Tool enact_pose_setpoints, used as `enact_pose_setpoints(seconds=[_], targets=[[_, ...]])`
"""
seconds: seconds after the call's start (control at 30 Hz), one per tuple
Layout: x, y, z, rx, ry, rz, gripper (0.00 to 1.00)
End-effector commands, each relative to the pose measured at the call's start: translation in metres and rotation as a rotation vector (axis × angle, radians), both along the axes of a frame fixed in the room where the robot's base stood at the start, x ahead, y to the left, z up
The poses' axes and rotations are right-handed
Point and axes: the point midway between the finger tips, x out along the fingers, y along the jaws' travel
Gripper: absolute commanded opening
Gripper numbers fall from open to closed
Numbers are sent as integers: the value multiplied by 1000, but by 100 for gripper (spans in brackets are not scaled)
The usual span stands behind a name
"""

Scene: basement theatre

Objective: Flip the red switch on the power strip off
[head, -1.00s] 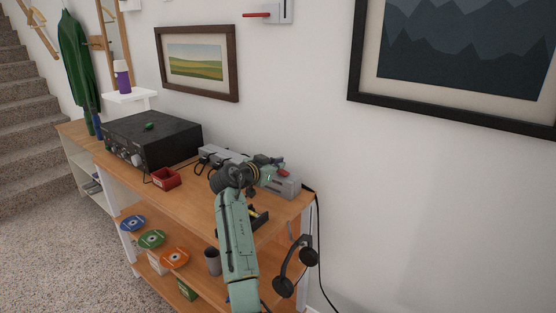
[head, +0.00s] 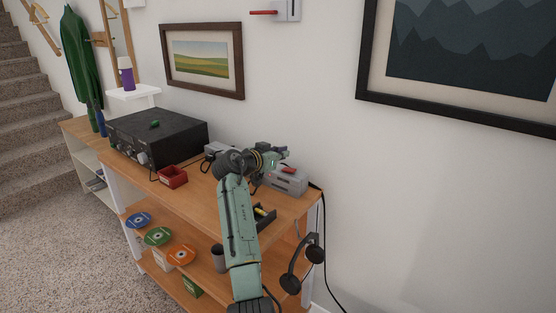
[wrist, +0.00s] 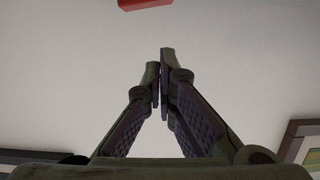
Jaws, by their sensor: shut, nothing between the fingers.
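The grey power strip (head: 291,183) lies on the wooden top near its right end, against the wall. Its red switch (head: 289,171) shows on top; I cannot tell which way it is tilted. My arm partly hides the strip's left part. My gripper (head: 286,153) is just above and behind the switch, apart from it in the head view. In the wrist view my gripper (wrist: 163,62) is shut and empty, its fingertips together before the white wall. A red piece (wrist: 145,3), seemingly the switch, is cut off at the top edge, apart from the fingertips.
A black amplifier (head: 157,137) and a small red bin (head: 173,177) stand to the left. Headphones (head: 303,262) hang at the right end. A wall box with a red lever (head: 264,13) is above.

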Motion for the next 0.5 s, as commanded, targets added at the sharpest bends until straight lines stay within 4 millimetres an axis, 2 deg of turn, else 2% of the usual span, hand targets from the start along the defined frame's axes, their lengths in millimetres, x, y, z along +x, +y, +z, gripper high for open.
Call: enact_pose_setpoints(seconds=[0.3, 0.5], targets=[[-53, 42, 17, 1, -3, 3, 0], [-72, 56, 25, 1, -2, 2, 0]])
